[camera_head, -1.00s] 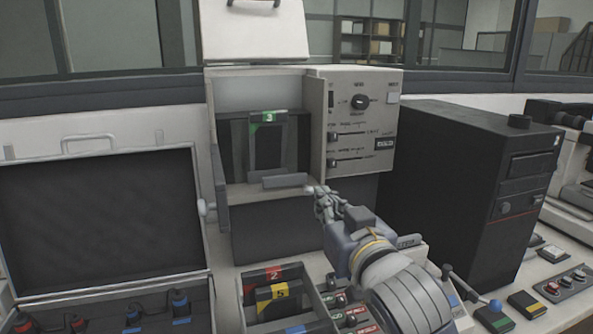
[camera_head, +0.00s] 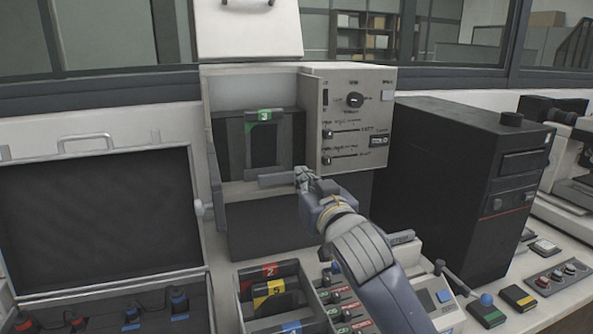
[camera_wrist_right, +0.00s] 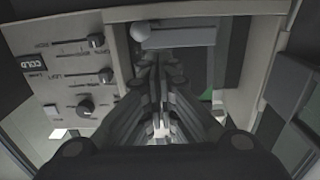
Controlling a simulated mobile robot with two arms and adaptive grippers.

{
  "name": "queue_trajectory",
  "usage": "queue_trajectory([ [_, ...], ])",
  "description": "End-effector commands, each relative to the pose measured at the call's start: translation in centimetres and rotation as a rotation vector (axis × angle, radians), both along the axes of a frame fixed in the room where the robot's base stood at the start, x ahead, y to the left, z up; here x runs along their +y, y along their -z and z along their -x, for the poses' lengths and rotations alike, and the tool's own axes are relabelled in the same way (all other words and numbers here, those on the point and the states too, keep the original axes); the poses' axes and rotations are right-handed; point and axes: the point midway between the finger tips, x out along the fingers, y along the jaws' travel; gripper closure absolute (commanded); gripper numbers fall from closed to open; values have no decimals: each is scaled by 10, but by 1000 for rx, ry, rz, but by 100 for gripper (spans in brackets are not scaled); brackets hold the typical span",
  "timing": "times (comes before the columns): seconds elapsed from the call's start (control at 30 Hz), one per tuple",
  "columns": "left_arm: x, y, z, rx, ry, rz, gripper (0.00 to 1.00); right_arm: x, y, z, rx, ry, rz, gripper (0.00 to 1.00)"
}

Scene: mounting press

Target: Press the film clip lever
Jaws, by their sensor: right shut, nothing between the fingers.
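The film clip lever is a grey bar (camera_head: 276,180) low across the front of the press's open chamber, below a dark frame with a green "3" label (camera_head: 264,145). In the right wrist view the lever (camera_wrist_right: 183,37) has a pale round knob at its end. My right gripper (camera_head: 301,176) is shut and empty, its fingertips at the lever's right end. In the right wrist view the fingertips (camera_wrist_right: 155,58) overlap the lever near its knob; I cannot tell whether they touch. My left gripper is not in view.
The press control panel (camera_head: 350,115) with dial and sliders stands right of the chamber. A black computer tower (camera_head: 465,185) is further right. An open case (camera_head: 100,225) lies left. A tray with numbered cartridges (camera_head: 270,288) sits below the press.

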Motion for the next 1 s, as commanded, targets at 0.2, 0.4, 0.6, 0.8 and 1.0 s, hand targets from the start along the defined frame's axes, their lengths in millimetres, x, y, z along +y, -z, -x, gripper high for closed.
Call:
queue_trajectory([
  [0.2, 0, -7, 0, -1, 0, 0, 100, 9, -1, -28, 2, 0, 2, 100],
  [0.4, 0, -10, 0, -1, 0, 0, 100, 14, -1, -42, 0, 0, 0, 100],
  [0.6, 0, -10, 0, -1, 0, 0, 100, 15, 0, -45, 0, 0, 0, 100],
  [0.8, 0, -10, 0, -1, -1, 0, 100, 15, 0, -45, 0, 0, 0, 100],
  [1.0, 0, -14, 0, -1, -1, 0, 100, 15, -2, -46, 6, 0, 2, 100],
])
